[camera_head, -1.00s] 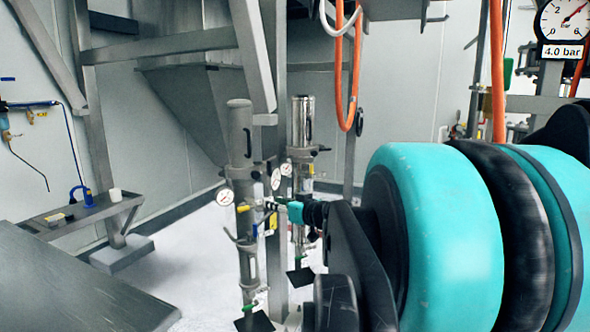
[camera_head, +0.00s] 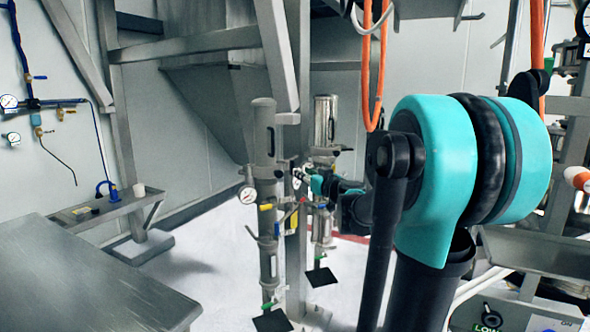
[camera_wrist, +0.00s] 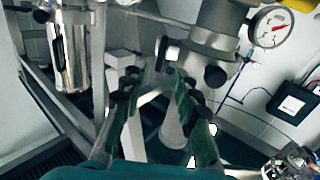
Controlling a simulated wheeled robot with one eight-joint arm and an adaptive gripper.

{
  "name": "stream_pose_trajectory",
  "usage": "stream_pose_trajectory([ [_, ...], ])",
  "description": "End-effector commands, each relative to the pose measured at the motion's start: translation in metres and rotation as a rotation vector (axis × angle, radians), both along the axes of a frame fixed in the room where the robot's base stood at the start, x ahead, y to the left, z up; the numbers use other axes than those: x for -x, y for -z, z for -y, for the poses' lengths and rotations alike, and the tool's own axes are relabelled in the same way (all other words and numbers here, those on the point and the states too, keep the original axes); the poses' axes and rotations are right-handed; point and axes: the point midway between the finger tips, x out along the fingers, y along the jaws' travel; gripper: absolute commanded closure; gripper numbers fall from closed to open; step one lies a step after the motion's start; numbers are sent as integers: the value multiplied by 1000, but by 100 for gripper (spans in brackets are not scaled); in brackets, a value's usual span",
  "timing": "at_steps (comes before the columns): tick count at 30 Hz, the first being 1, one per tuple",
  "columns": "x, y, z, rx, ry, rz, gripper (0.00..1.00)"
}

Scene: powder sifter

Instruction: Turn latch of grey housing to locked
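The grey housing (camera_head: 263,135) is a matte grey upright cylinder left of centre in the head view, with a round gauge (camera_head: 247,195) on its left. In the wrist view the grey housing (camera_wrist: 215,35) fills the upper right, with dark knobs (camera_wrist: 215,76) at its lower rim. I cannot tell which part is the latch or how it is set. My gripper (camera_wrist: 157,78) has its green-padded fingers spread, with nothing clearly held between them. The fingertips are close below and left of the housing. In the head view my gripper (camera_head: 304,176) is small beside the housing, partly hidden.
A shiny metal cylinder (camera_head: 325,125) stands right of the grey housing; it also shows in the wrist view (camera_wrist: 70,55). A grey beam (camera_head: 290,80) rises behind. A grey table (camera_head: 85,275) is at the lower left. Orange hoses (camera_head: 372,70) hang above. Open floor lies left of the housings.

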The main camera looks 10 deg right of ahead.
Motion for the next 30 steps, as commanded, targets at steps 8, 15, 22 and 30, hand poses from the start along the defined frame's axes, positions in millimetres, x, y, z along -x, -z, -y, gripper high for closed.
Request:
stream_pose_trajectory([
  [8,-45,0,-16,0,-1,0,70],
  [15,-64,0,-22,0,0,0,70],
  [22,-67,0,-23,0,1,0,70],
  [30,-67,0,-23,0,0,0,90],
])
